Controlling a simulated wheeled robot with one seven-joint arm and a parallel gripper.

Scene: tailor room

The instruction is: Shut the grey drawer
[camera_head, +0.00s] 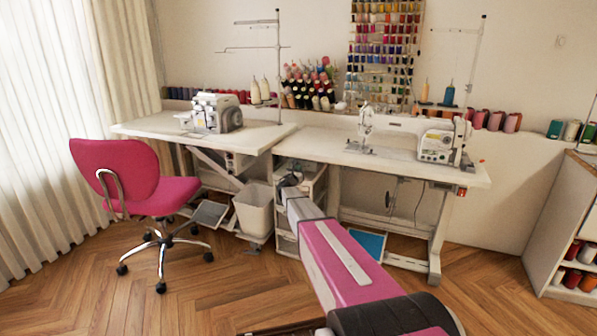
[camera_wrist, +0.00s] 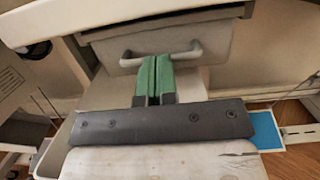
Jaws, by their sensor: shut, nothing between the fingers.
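The grey drawer (camera_wrist: 220,42) fills the top middle of the wrist view, with a pale bar handle (camera_wrist: 187,54) on its front. My gripper (camera_wrist: 153,60) has its two green fingers pressed together, with nothing between them. The fingertips overlap the middle of the handle in the picture; I cannot tell whether they touch it or the drawer front. In the head view my gripper (camera_head: 290,180) is small and dark at the drawer unit (camera_head: 312,172) between the two sewing tables. My arm hides much of that unit, and how far the drawer stands out is unclear.
A white bin (camera_head: 253,208) stands left of the drawer unit. The left table (camera_head: 270,133) and right table (camera_head: 400,165) hang close above, carrying sewing machines. A pink chair (camera_head: 130,178) stands left. A blue pad (camera_head: 367,243) lies low on the right.

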